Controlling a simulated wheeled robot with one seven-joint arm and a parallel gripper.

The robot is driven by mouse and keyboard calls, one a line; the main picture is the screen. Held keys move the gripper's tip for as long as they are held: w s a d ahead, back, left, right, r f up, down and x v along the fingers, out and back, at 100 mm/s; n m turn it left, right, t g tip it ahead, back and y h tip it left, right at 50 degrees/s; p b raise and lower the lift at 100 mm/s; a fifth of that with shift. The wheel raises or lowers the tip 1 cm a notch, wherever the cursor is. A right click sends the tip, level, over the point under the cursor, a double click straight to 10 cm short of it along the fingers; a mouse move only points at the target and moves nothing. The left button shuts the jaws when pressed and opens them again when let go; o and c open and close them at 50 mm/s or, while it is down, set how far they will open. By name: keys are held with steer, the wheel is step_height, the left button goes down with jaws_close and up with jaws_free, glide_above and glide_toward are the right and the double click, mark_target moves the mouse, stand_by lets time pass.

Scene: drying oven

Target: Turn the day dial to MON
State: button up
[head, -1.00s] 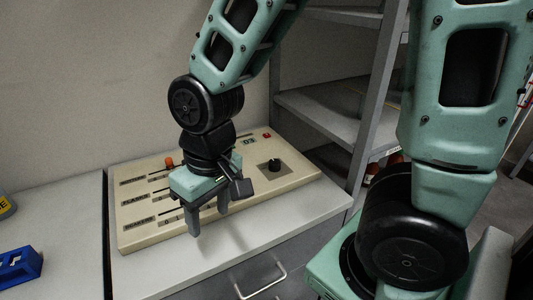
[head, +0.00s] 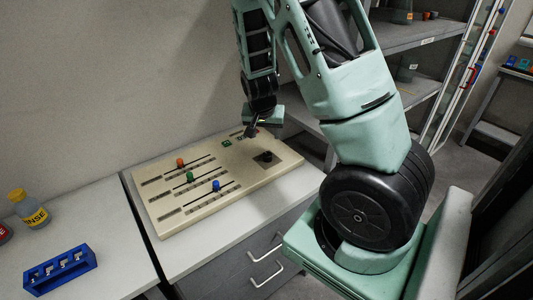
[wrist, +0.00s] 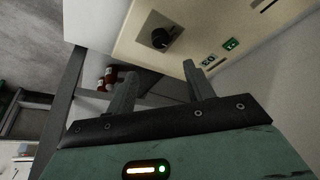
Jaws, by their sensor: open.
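The dial is a black round knob (head: 267,156) on a dark square plate at the right part of the cream control panel (head: 290,160). In the wrist view the knob (wrist: 161,38) sits just beyond the space between my fingertips, with a gap to them. Its day marks are too small to read. My gripper (wrist: 160,66) is open and empty, with its fingers apart. In the head view my gripper (head: 265,118) is above the back right of the panel, behind the knob; its fingertips are hard to make out there.
The panel also carries orange (head: 181,162), green (head: 190,176) and blue (head: 216,185) slider knobs and a small green part (head: 227,142). A blue rack (head: 58,270) and a yellow-capped bottle (head: 32,212) stand on the left counter. Grey shelving (head: 400,85) stands behind right.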

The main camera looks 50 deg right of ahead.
mark_target(267, 154)
steer(key=p+x, duration=0.2)
steer(key=x, duration=1.1)
steer(key=shift+f, duration=0.25)
steer(key=c, duration=1)
